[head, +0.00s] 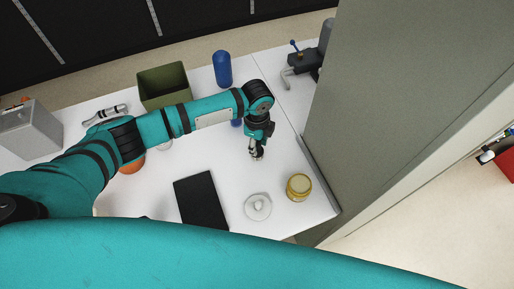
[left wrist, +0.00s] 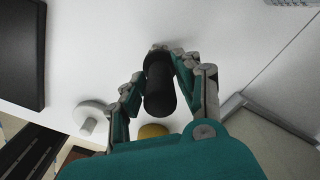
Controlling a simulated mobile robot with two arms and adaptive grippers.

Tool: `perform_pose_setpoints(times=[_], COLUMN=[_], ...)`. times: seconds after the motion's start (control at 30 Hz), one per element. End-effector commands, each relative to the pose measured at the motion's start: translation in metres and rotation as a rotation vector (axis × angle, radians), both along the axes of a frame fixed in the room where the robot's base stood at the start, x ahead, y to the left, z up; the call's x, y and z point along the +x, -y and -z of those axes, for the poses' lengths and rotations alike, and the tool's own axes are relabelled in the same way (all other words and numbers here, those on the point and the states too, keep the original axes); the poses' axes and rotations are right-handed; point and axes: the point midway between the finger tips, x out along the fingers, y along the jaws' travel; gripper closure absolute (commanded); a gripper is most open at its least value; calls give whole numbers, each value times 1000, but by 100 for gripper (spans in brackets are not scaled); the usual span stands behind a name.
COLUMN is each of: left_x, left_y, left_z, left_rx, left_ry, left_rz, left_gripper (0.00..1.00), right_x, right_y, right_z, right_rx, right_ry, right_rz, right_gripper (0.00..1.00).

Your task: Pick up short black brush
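A short black cylindrical thing, which looks like the black brush (left wrist: 159,88), stands between the fingers of my left gripper (left wrist: 160,72) in the left wrist view. The fingers are close on both sides of it, but I cannot tell whether both press on it. In the head view my left gripper (head: 257,152) points down low over the white table, right of the middle. The brush is too small and covered there to make out clearly. My right gripper is not in view.
On the white table (head: 185,158) are a black flat pad (head: 200,202), a white round lidded thing (head: 258,207), a yellow-lidded jar (head: 299,187), a green bin (head: 163,86) and a blue cylinder (head: 222,69). A tall grey panel (head: 400,100) stands close to the right.

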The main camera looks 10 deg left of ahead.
Motion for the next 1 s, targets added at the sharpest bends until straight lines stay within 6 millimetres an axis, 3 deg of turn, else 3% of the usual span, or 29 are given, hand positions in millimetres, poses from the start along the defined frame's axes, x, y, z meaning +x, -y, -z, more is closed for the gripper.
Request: perform_pose_setpoints(times=[0.03,0.23,0.57,1.0], left_x=[0,0,1,1], left_y=[0,0,0,0], left_z=[0,0,-5,-82], left_rx=[0,0,-1,-2], left_ry=[0,0,2,3], left_rz=[0,-1,-1,0], left_gripper=[76,100,100,100], right_x=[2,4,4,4], right_y=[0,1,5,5], right_z=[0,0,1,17], right_rx=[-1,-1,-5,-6], right_ry=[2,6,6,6], right_rz=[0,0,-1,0], right_gripper=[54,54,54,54])
